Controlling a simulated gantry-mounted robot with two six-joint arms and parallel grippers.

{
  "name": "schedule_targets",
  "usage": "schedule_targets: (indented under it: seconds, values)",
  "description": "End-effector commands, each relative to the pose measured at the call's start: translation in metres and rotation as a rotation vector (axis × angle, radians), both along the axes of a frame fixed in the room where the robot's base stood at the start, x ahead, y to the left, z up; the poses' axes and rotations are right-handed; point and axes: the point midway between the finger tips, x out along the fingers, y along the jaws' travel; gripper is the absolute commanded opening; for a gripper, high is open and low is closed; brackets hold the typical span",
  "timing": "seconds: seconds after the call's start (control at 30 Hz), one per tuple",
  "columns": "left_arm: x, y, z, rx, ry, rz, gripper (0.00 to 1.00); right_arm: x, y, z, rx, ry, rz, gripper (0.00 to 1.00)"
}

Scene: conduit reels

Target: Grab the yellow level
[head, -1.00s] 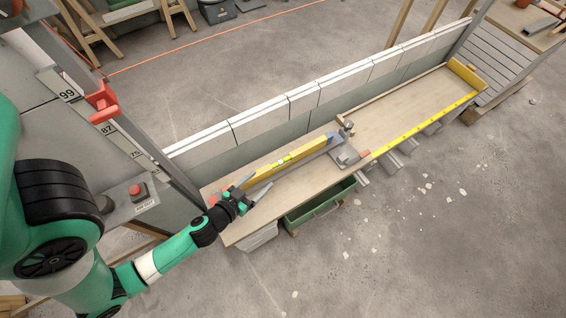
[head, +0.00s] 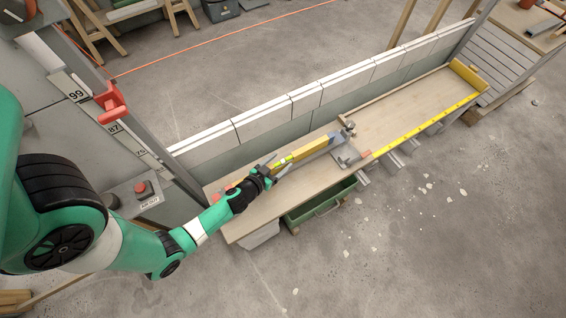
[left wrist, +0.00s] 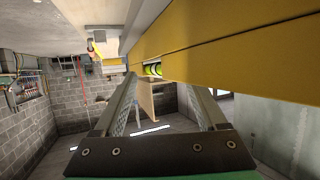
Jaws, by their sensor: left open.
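The yellow level (head: 308,149) lies lengthwise on the wooden bench, beside a grey metal bar. Its left part is partly hidden by my left gripper (head: 279,168), which is at the level with its fingers apart. In the left wrist view the level (left wrist: 245,45) fills the upper right, with a green vial showing near the fingertips. The open fingers of the left gripper (left wrist: 165,88) point toward it, with nothing clearly held between them. I cannot tell whether they touch it. My right gripper is not in view.
A row of pale panels (head: 262,117) runs behind the wooden bench (head: 250,222). A grey clamp-like fitting (head: 347,155) stands right of the level. A yellow strip (head: 425,124) edges the right part. A green drawer (head: 320,205) sits below. The front floor is mostly clear.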

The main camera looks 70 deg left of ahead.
Motion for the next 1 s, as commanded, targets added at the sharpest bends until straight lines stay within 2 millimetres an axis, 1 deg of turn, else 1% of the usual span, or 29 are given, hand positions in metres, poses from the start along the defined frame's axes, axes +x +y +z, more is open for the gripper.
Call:
schedule_targets:
  seconds: [0.1,0.13,0.27,0.3,0.37,0.4,0.47,0.5,0.53,1.0]
  values:
    - [-0.0004,-0.0002,0.0003,0.000,0.000,0.000,0.74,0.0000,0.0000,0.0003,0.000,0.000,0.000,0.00]
    - [-0.0003,-0.0002,0.0004,0.000,0.000,0.000,0.70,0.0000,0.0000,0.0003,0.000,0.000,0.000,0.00]
    - [-0.0003,-0.0003,0.0005,0.000,0.000,0.000,0.47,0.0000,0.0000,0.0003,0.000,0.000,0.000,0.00]
    - [-0.0004,-0.0004,0.0005,0.000,0.000,0.000,0.40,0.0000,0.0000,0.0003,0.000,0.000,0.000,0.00]
    - [-0.0004,-0.0004,0.0005,0.000,0.000,0.000,0.29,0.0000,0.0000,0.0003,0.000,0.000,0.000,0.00]
    - [-0.0004,-0.0004,0.0005,0.000,0.000,0.000,0.22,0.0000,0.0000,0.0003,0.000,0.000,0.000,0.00]
    - [-0.0004,-0.0004,0.0005,0.000,0.000,0.000,0.11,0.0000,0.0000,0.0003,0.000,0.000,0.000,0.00]
    - [-0.0005,-0.0005,0.0004,-0.001,0.000,0.000,0.04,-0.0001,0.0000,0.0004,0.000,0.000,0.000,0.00]
    - [-0.0006,-0.0004,0.0004,-0.001,0.000,0.000,0.00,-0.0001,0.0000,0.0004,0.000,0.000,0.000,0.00]
    - [-0.0017,-0.0004,-0.0011,-0.004,0.004,0.003,0.00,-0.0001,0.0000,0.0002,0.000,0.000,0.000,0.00]
